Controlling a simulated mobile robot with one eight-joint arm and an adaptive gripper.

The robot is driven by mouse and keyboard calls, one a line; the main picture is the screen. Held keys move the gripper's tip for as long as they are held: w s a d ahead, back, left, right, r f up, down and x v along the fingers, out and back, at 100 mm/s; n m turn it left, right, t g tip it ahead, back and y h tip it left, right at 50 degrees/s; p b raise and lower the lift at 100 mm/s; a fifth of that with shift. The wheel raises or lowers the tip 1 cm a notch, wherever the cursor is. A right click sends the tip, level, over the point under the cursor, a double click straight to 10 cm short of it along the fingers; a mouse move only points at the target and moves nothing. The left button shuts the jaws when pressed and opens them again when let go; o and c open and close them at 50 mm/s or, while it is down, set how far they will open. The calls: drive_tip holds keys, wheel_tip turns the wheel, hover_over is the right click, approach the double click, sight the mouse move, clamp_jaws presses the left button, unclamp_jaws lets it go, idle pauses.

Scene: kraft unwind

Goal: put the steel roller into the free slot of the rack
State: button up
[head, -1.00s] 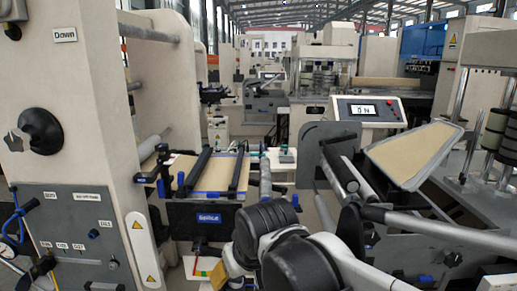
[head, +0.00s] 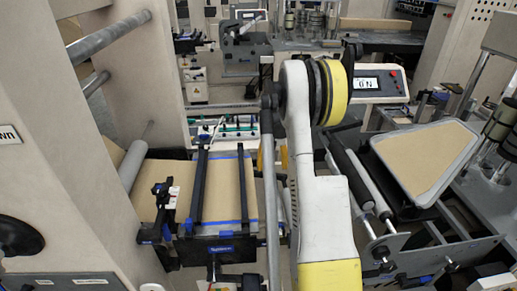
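My white and yellow arm rises through the middle of the head view. Its end is turned away behind the black and yellow joint, so my gripper does not show. A long grey metal bar (head: 271,190) stands upright in the picture just left of the arm; I cannot tell whether it is the steel roller or what holds it. At the right, a frame with a metal side plate (head: 440,255) carries a black roller (head: 352,180) and a light grey roller (head: 371,187) side by side. I cannot tell whether this is the rack, and no free slot is clear.
A splice table (head: 232,187) with brown sheet and black bars stands left of the arm. Steel bars (head: 108,36) stick out of the beige machine at left. A tan-topped tray (head: 424,160) and a control display (head: 367,84) are at right.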

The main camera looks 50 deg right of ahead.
sight(272, 183)
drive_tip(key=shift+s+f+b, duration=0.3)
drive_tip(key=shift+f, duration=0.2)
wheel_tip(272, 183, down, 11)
drive_tip(key=b, duration=0.7)
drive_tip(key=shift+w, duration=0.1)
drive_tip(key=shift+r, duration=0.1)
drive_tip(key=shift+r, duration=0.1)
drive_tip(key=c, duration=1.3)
